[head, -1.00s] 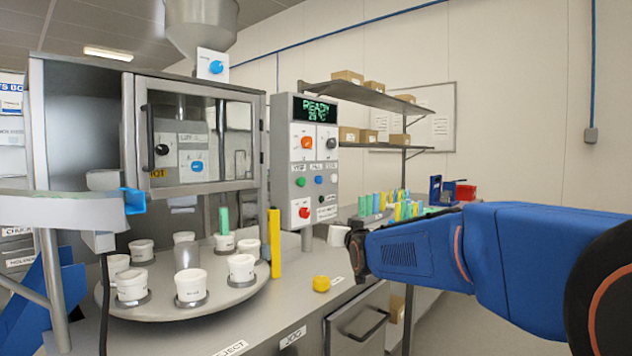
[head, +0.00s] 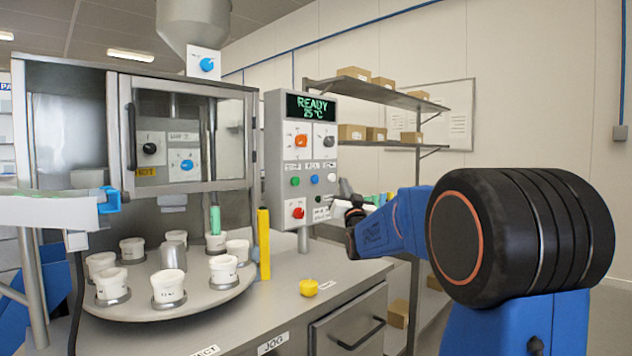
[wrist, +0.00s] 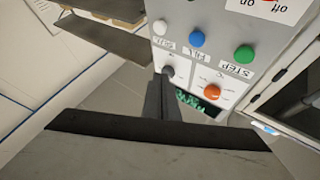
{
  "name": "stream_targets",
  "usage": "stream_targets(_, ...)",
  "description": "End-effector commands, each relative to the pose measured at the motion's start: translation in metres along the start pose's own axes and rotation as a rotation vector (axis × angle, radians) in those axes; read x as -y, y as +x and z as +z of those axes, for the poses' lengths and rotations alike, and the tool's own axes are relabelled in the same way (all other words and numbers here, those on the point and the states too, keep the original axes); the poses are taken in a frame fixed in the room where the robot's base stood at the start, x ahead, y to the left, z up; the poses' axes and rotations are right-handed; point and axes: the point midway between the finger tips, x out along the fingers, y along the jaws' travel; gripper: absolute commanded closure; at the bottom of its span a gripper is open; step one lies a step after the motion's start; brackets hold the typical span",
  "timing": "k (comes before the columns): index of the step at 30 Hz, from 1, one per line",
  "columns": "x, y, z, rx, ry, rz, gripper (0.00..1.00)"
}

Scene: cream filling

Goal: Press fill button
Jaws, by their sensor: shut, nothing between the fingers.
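The control panel (head: 301,220) stands right of the machine, its screen reading READY 25 °C. Its row of buttons has a green one (head: 295,181), a blue one (head: 314,179) and a white one (head: 331,175). The wrist view, upside down, shows the blue button (wrist: 197,40) by a label that looks like FILL, and the green button (wrist: 245,53) by STEP. My gripper (wrist: 167,82) is shut and empty, pointing toward the panel. In the head view my gripper (head: 346,194) is at the panel's right edge. I cannot tell any contact.
A red button (head: 298,212) and an orange switch (head: 301,141) are also on the panel. A round turntable (head: 205,302) with white cups stands left. A yellow post (head: 264,245) and a yellow button (head: 308,287) stand in front. Shelves (head: 385,144) with boxes are behind.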

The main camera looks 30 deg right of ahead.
Motion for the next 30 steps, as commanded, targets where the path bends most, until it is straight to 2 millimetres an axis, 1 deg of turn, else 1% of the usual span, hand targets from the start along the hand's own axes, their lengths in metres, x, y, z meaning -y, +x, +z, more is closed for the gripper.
stream_targets(4,0.001,0.001,0.001,0.001,0.000,0.000,1.00)
stream_targets(8,0.005,0.007,0.005,0.001,0.001,0.000,1.00)
stream_targets(24,0.036,0.049,0.036,0.002,0.000,0.000,1.00)
stream_targets(30,0.043,0.058,0.043,0.002,0.001,0.000,1.00)
